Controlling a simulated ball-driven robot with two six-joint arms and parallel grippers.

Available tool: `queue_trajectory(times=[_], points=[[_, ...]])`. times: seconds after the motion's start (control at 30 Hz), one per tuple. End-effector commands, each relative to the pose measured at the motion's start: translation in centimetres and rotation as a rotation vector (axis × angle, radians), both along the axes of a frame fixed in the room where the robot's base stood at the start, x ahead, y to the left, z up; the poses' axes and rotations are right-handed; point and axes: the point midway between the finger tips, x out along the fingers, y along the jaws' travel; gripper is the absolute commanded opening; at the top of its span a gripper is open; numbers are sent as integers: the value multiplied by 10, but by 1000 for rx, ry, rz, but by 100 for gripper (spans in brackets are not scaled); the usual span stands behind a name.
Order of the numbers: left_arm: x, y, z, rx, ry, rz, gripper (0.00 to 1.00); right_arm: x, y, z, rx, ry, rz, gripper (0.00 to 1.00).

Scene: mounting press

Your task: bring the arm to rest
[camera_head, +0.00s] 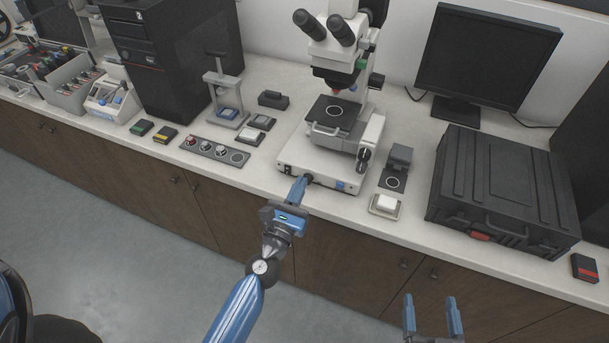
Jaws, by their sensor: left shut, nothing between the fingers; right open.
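My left gripper (304,180) is at the middle of the picture, at the end of the blue arm rising from the bottom. Its fingers are shut with nothing seen between them. The fingertips overlap the front face of the white microscope base (290,154); I cannot tell whether they touch it. My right gripper (433,302) is open and empty at the bottom right, in front of the wooden cabinet doors and apart from the counter. Only its two blue fingers and a bit of its body show.
The microscope (335,50) stands on the white counter (262,176). A press (226,95) and a strip with round pieces (214,151) are left of it. A white-topped block (386,204), a black case (505,190) and a monitor (487,58) are right.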

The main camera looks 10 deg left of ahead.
Motion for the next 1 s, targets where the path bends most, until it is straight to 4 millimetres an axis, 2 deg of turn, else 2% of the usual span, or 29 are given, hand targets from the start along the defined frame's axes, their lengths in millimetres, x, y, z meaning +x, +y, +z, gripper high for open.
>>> queue_trajectory(times=[0.27, 0.37, 0.47, 0.57, 0.67, 0.87, 1.0], points=[[-7, 2, -1, 21, -6, 5, 0, 0, 0, -2, 0, 0, 0, 80], [-6, 3, -1, 92, -26, 21, 0, 0, 0, -2, 0, 0, 0, 80], [-6, 5, 3, 272, -82, 66, 0, 0, 0, -2, 0, 0, 0, 80], [-9, 9, 16, 566, -188, 148, 0, 0, 0, -2, 0, 0, 0, 80], [-24, 21, 20, 957, -290, 258, 0, 0, 0, -2, 0, 0, 0, 80], [-75, 64, 13, 1814, -427, 472, 0, 0, 0, -2, 0, 0, 0, 80], [-121, 92, 6, 2391, -481, 546, 0, 0, 0, -2, 0, 0, 0, 80]])
